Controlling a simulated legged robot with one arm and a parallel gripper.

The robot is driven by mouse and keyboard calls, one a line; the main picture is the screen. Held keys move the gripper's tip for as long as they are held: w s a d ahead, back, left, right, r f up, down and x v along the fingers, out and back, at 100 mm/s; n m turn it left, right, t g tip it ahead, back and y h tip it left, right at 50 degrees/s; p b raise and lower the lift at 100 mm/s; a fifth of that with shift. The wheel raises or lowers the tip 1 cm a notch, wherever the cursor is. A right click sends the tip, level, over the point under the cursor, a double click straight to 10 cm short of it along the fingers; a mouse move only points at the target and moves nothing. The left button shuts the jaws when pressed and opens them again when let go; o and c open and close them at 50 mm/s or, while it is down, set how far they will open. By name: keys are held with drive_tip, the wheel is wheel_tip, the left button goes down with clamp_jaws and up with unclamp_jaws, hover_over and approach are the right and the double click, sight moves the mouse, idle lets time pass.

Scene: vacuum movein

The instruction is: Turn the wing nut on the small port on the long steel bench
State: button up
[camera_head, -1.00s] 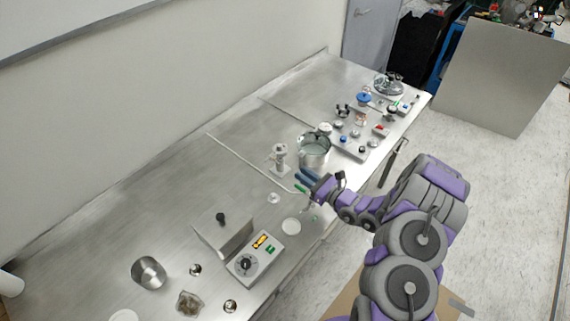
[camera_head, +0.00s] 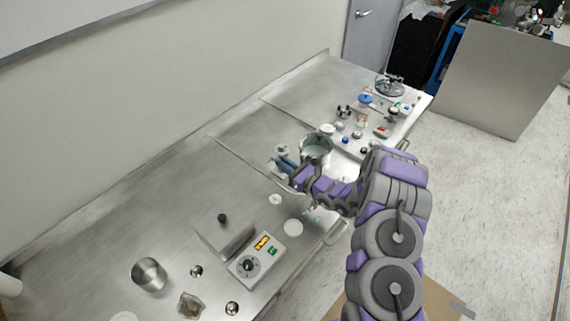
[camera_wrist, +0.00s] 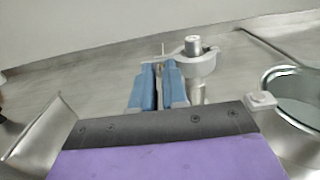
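The small port (camera_head: 283,149) is a pale metal fitting that stands upright on the long steel bench (camera_head: 160,205). In the wrist view, the port (camera_wrist: 195,45) has a round top and a ring clamp around it, just right of and beyond my fingers. A thin brass-coloured piece (camera_wrist: 163,48), perhaps the wing nut's bolt, sticks up beyond the gap between the fingers. The wing nut itself is mostly hidden. My gripper (camera_head: 285,162) has blue fingers at the port's near side; in the wrist view they are close together (camera_wrist: 159,72) with a narrow gap. I cannot tell whether they grip it.
A metal pot (camera_head: 315,146) stands close right of the port. A control box (camera_head: 256,260) and a steel block (camera_head: 223,232) sit nearer. Several small fittings crowd the bench's far end. The bench behind the port is clear.

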drive_tip(key=shift+a, duration=0.1)
clamp_jaws()
drive_tip(key=shift+w+d+f+m+b, duration=0.1)
drive_tip(key=shift+m+b, duration=0.2)
drive_tip(key=shift+m, duration=0.9)
drive_tip(key=shift+d+f+m+b, duration=0.1)
drive_tip(key=shift+m+b, duration=0.15)
drive_tip(key=shift+m, duration=0.95)
drive_tip(key=shift+r, duration=0.1)
drive_tip(key=shift+o, duration=1)
unclamp_jaws()
drive_tip(key=shift+d, duration=0.1)
